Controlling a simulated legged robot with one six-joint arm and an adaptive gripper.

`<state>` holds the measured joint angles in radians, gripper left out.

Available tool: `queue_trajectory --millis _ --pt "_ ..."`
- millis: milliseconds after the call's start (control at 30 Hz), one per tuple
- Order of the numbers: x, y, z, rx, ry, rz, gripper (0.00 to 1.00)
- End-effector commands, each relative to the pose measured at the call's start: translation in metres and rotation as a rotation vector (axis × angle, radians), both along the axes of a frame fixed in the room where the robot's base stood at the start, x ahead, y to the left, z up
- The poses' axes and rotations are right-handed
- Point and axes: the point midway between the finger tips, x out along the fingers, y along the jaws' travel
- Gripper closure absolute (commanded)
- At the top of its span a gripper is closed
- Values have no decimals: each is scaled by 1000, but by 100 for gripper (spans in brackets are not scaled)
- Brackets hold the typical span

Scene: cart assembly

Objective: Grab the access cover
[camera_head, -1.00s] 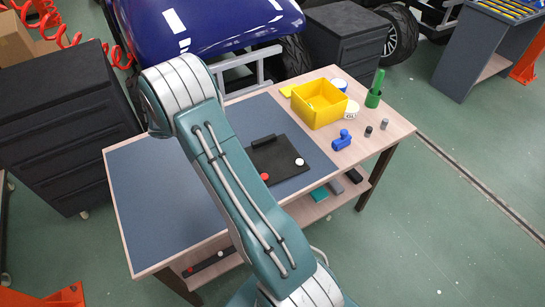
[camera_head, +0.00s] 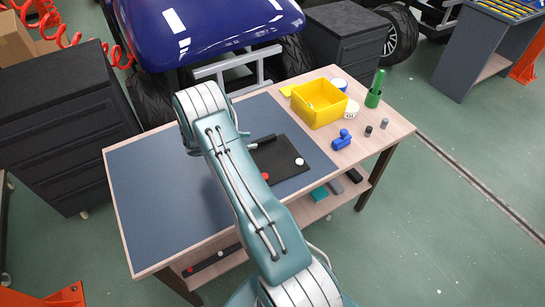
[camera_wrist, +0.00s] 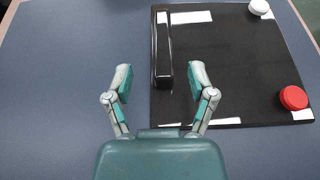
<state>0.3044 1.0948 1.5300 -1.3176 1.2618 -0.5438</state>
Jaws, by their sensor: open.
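The access cover (camera_head: 286,164) is a flat black plate lying on the blue-grey mat of the workbench. It has a raised black bar handle (camera_wrist: 162,48), a red knob (camera_wrist: 293,97) and a white knob (camera_wrist: 259,7). In the wrist view the cover (camera_wrist: 225,75) fills the upper right. My gripper (camera_wrist: 160,80) is open and empty. Its fingertips appear on either side of the handle's near end, apart from it. The left finger is over the mat and the right one over the plate. In the head view my arm hides the gripper and part of the cover.
A yellow bin (camera_head: 318,104), a blue part (camera_head: 342,139), small dark cylinders (camera_head: 368,131) and a green cup (camera_head: 373,98) stand on the bench's right side. The mat (camera_head: 165,190) is clear on the left. A blue vehicle body (camera_head: 200,30) is behind.

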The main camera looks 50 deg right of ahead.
Motion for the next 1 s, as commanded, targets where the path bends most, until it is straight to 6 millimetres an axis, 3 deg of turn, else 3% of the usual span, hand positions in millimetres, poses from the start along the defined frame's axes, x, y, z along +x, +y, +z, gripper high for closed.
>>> queue_trajectory --millis 200,467,533,633,667,1000 --pt "-15 -30 -12 1 0 -4 29" --pt "-16 -35 -14 2 -1 0 29" --pt "-16 -35 -14 2 -1 0 51" --pt "-16 -35 -14 2 -1 0 95" --pt "-16 -35 -14 2 -1 0 100" --pt "-16 -35 -14 2 0 -1 100"
